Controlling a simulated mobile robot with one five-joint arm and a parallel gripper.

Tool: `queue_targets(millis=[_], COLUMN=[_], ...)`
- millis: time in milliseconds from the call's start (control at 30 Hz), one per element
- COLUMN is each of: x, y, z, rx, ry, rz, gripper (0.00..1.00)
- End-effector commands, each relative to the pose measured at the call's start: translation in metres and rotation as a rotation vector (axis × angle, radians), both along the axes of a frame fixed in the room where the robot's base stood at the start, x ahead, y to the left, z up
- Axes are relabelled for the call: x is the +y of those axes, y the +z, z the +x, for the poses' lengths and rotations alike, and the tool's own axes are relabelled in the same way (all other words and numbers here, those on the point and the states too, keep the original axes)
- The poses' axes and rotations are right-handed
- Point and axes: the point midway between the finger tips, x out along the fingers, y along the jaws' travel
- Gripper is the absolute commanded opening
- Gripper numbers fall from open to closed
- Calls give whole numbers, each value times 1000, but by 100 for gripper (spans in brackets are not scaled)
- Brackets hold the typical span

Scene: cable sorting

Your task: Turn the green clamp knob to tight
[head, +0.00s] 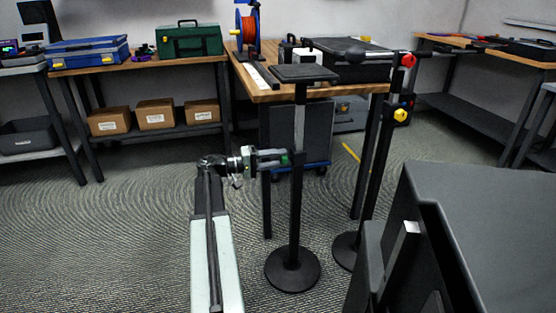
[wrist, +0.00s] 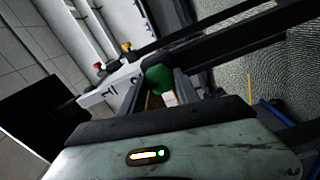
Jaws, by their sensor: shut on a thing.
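The green clamp knob (head: 285,159) sits on the upright post of a black stand (head: 297,205) in the head view. My gripper (head: 272,158) reaches it from the left at about mid-height of the post. In the wrist view the green knob (wrist: 158,78) lies between the two fingers of my gripper (wrist: 158,92), which is shut on it. The fingers and the steep view partly hide the knob. I cannot tell from its shape how tight it is.
A second black stand (head: 370,180) with a red knob (head: 408,60) and a yellow knob (head: 400,115) stands close to the right. The wooden workbench (head: 262,92) is behind. A large dark grey block (head: 470,220) fills the lower right. Floor left of my arm is clear.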

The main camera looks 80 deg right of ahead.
Motion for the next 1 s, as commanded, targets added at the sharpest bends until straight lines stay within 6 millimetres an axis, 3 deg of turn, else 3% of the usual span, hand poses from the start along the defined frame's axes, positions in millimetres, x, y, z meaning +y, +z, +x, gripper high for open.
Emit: queue_targets(millis=[200, 233, 300, 667, 1000], x=[2, 2, 2, 3, 29], y=[-1, -1, -1, 0, -1], z=[-3, -3, -3, 5, 60], rx=[-4, -4, -3, -1, -1], ry=[-9, -9, -7, -3, -3], rz=[2, 2, 1, 2, 2], gripper=[0, 46, 60, 60, 60])
